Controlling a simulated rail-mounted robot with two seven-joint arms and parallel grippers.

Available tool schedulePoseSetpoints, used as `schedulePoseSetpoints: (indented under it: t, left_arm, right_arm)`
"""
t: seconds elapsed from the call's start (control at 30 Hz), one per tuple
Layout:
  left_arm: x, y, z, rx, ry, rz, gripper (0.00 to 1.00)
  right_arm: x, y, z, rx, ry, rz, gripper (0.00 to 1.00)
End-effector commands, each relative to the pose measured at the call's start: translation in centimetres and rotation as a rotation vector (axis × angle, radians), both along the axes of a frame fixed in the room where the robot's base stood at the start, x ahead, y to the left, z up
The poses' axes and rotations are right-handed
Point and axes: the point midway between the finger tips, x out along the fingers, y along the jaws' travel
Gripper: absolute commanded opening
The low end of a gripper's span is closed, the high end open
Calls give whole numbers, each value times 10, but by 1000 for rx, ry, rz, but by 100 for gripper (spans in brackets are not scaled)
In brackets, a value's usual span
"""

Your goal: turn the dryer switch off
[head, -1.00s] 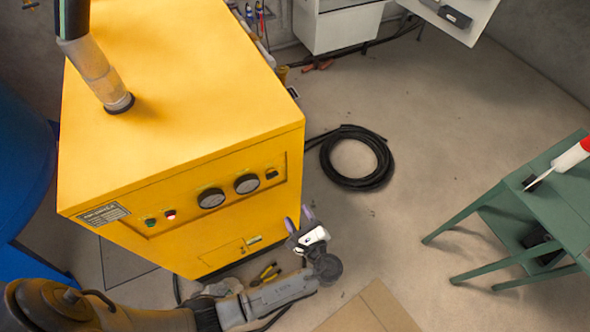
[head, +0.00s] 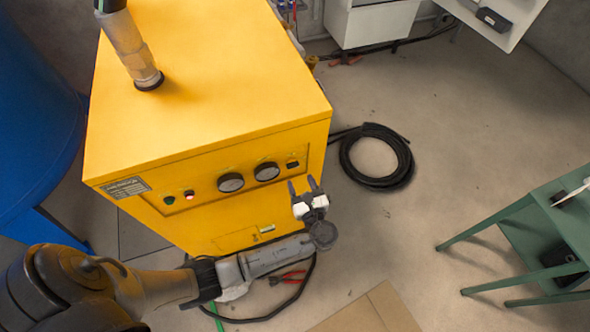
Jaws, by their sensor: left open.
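The dryer is a yellow cabinet (head: 215,75) at the left centre, with a control panel on its front. A small black switch (head: 293,164) sits at the right end of that panel, right of two round gauges (head: 249,178). Which way it is set is too small to tell. A green button (head: 169,200) and a reddish lamp or button (head: 189,195) sit at the panel's left end. My left gripper (head: 303,186) is open and empty, its fingers pointing up the picture just below and right of the switch. A gap shows between the fingertips and the switch. My right gripper is out of view.
A blue tank (head: 35,130) stands at the left. A coiled black hose (head: 378,157) and red-handled pliers (head: 291,277) lie on the floor. A green table (head: 530,225) stands at the right. The floor between dryer and table is mostly clear.

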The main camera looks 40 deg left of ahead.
Motion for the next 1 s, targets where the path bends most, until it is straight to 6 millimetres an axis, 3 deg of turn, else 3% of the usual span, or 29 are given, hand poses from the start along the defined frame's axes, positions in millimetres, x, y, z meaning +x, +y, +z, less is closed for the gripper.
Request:
schedulePoseSetpoints:
  t: [0.3,0.83,1.0]
  left_arm:
    - [20,38,-1,1,0,0,54]
    - [26,48,0,-1,0,0,54]
    - [26,48,0,-1,0,0,39]
  right_arm:
    - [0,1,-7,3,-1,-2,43]
    - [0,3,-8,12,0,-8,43]
    - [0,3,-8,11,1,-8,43]
